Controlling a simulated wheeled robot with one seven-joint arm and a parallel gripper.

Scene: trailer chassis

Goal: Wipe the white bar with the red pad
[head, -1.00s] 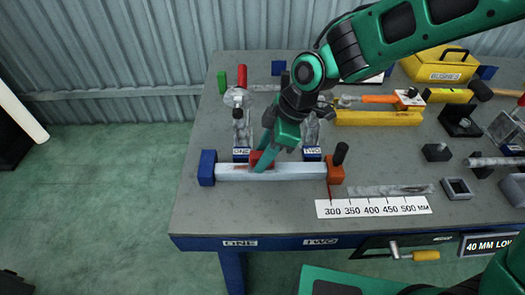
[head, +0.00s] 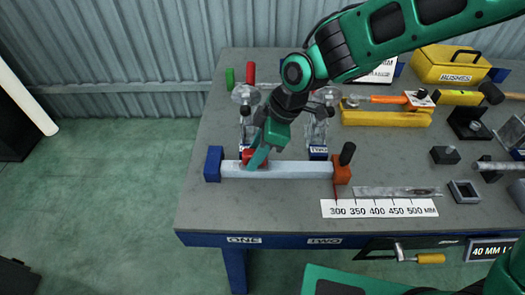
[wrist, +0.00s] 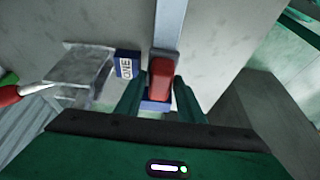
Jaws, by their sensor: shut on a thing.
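The white bar (head: 295,169) lies level along the table's front part, between a blue end block (head: 213,164) and an orange end block (head: 342,172). My gripper (head: 257,160) is over the left part of the bar, pointing down. It is shut on the red pad (head: 247,155), which appears to touch the bar's top. In the wrist view the red pad (wrist: 160,78) sits between the two green fingers, over the bar (wrist: 170,25), near the blue end block (wrist: 155,106). The pad's underside and the bar beneath it are hidden.
Two clear-topped clamps (head: 247,115) (head: 318,120) stand behind the bar, by blue labels ONE and TWO. A ruler strip (head: 378,208) lies front right. Yellow blocks, a hammer and metal parts fill the right side. The table's front left is clear.

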